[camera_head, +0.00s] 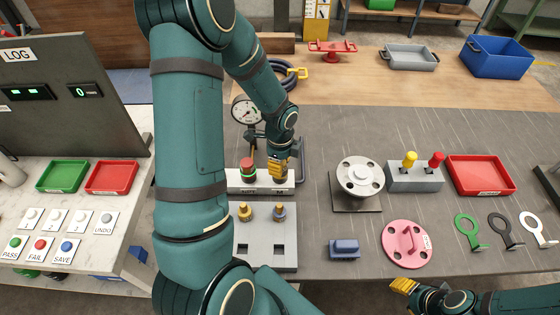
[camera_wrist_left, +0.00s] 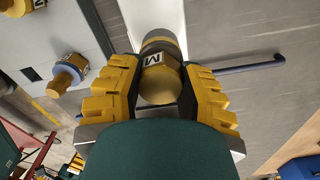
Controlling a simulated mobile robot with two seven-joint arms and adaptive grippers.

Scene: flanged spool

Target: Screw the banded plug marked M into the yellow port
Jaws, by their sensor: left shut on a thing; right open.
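My left gripper (camera_head: 278,168) is over the right part of a low white block (camera_head: 235,183). It is shut on the banded plug marked M (camera_wrist_left: 160,75), a brass-coloured plug with a grey band that sits between both fingers in the left wrist view. The plug's far end is against or just above the white block; I cannot tell which. The yellow port is hidden under the plug and gripper. My right gripper (camera_head: 405,287) is open and empty near the front edge.
A grey rack (camera_head: 262,250) in front holds two brass plugs (camera_head: 245,212), (camera_head: 280,212). A gauge (camera_head: 245,110) stands behind the block. A flanged spool (camera_head: 360,177), grey switch box (camera_head: 415,177), red tray (camera_head: 480,175) and pink disc (camera_head: 406,243) lie to the right.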

